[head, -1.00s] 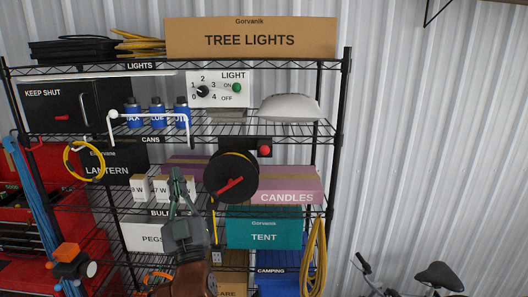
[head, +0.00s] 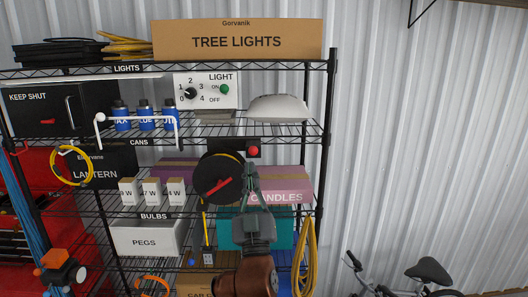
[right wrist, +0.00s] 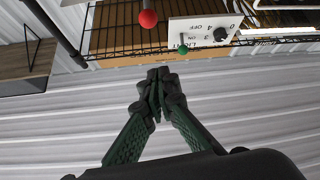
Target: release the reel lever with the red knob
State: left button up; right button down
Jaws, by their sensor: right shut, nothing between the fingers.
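The black cord reel (head: 219,178) hangs at the middle of the shelf rack, with a red crank grip on its face. The red knob (head: 253,151) is at the reel's upper right, on a dark bracket. My right gripper (head: 250,168) points upward just below the knob, its tips overlapping the reel's right edge. In the right wrist view the red knob (right wrist: 148,18) shows above the closed, empty fingertips (right wrist: 158,75), with a visible gap. My left gripper is out of view.
A white light panel (head: 207,91) and a white wire handle (head: 137,115) are on the upper shelf.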

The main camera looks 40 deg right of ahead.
aim_at(251, 151)
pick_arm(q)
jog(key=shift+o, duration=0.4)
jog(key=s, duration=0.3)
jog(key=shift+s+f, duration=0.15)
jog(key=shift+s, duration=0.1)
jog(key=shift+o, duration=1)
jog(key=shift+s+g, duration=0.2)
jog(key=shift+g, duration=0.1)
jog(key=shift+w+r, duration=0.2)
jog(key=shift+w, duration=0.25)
pick_arm(e)
jog(key=p+x, duration=0.4)
jog(key=x, duration=0.6)
jog(key=f, duration=0.1)
jog(key=d+f, duration=0.1)
jog(key=f, duration=0.1)
jog(key=shift+w+d+f, duration=0.3)
jog(key=shift+d+f, duration=0.05)
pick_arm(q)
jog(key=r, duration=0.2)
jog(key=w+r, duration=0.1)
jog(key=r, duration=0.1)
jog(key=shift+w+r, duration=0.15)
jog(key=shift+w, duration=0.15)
